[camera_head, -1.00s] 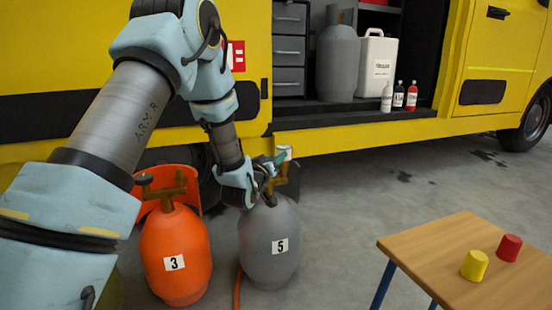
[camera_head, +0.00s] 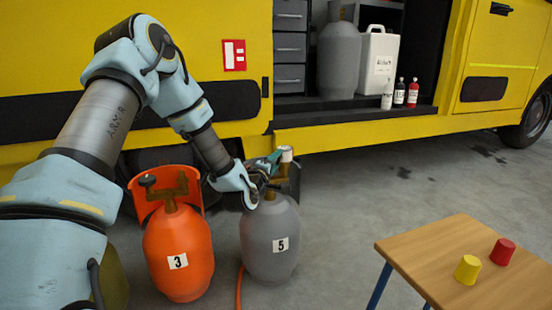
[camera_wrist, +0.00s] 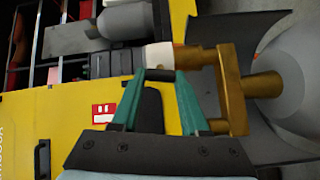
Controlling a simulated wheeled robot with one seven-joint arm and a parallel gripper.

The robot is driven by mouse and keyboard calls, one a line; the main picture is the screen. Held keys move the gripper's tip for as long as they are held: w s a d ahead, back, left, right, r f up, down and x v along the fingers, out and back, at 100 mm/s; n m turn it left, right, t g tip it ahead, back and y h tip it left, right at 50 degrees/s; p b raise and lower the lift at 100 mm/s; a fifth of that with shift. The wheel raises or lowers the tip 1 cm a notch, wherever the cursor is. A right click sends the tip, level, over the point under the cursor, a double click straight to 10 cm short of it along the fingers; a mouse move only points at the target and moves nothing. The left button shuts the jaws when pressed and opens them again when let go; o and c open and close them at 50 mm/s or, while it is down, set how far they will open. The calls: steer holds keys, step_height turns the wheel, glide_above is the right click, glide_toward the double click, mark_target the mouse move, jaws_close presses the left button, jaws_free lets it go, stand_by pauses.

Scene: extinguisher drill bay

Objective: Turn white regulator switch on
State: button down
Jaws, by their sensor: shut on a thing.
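The white regulator switch (camera_head: 286,154) sits on the brass valve at the top of the grey cylinder marked 5 (camera_head: 256,248). My gripper (camera_head: 277,159) reaches it from the left, at the valve. In the wrist view, the teal fingers with dark tips (camera_wrist: 160,75) are shut on the white switch (camera_wrist: 158,55). The brass valve (camera_wrist: 232,90) runs right from it to the grey cylinder (camera_wrist: 300,90). The fingertips partly hide the switch, so its turned position cannot be told.
An orange cylinder marked 3 (camera_head: 180,240) stands close on the left, under my arm. A wooden table (camera_head: 430,255) with a yellow cup (camera_head: 468,269) and a red cup (camera_head: 502,251) is at the front right. The yellow truck (camera_head: 350,132) stands behind.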

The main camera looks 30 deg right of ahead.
steer(key=shift+n+p, duration=0.45)
steer(key=shift+n, duration=0.65)
steer(key=shift+f, duration=0.1)
steer(key=shift+c, duration=2)
jaws_free()
steer(key=p+v, duration=0.2)
steer(key=v, duration=0.8)
steer(key=shift+s+a, duration=0.25)
steer(key=shift+a, duration=0.1)
steer(key=shift+p, duration=0.3)
